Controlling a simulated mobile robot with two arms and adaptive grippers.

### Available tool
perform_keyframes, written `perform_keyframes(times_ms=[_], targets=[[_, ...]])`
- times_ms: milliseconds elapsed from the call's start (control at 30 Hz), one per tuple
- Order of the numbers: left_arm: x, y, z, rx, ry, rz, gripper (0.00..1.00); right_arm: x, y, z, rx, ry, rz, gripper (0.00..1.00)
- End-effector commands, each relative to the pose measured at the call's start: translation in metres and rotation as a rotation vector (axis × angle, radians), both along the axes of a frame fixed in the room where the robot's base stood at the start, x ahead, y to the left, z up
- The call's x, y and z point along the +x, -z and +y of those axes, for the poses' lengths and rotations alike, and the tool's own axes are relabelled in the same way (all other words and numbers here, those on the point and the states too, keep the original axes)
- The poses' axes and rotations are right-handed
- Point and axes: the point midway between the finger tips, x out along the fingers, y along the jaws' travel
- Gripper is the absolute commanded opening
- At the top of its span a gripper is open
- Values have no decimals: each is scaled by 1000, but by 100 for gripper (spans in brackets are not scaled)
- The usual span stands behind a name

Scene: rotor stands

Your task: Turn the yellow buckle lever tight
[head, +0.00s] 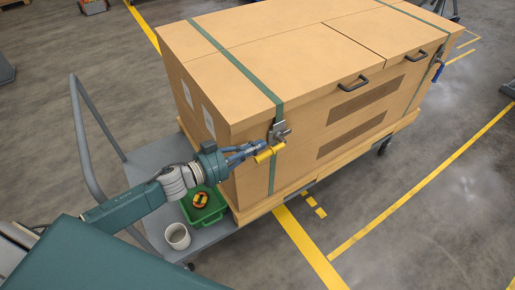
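The yellow buckle lever (269,152) sticks out from a grey metal buckle (279,132) on the near green strap (238,65) of a large wooden crate (330,120). My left gripper (255,149) reaches in from the left, with its fingertips at the lever's left end. The fingers look close around or against the lever; I cannot tell whether they grip it. A blue lever (438,71) shows on the far strap at the crate's right end. My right gripper is not in view.
The crate stands on a grey cart with a tubular handle (82,150).

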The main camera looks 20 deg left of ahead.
Motion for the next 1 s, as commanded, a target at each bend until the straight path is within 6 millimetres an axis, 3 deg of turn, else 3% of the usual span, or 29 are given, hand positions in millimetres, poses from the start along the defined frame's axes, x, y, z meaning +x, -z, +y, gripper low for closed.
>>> perform_keyframes(times_ms=[100,300,767,1000], targets=[[7,18,0,-2,-4,5,0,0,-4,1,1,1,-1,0],[10,36,1,-1,-2,0,0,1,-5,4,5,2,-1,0],[10,40,2,-2,-1,-1,0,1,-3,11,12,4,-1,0],[8,50,2,-28,-1,-31,0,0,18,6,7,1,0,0]])
